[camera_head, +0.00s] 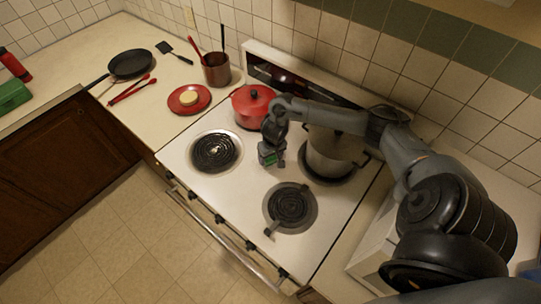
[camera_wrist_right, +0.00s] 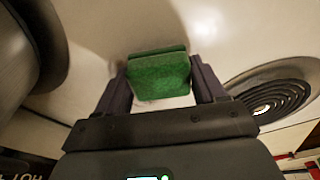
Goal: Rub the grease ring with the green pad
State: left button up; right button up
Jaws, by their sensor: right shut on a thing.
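The green pad (camera_wrist_right: 158,75) is between the two fingers of my right gripper (camera_wrist_right: 160,88) in the right wrist view. The gripper is shut on it, over the pale stovetop. In the head view my right gripper (camera_head: 269,152) is over the middle of the stove, between the burners, and its fingertips and the pad cannot be made out. I cannot tell from these views whether the pad touches the surface. I cannot clearly pick out a grease ring on the stovetop. My left gripper is not in view.
A red lidded pot (camera_head: 252,106) and a grey pot (camera_head: 333,155) stand at the back of the stove. The left counter holds a red plate (camera_head: 203,105), a utensil crock (camera_head: 216,70) and a black pan (camera_head: 131,64).

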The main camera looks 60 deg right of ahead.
jog(key=shift+f, duration=0.75)
jog(key=shift+d+r, duration=0.1)
jog(key=shift+d, duration=0.05)
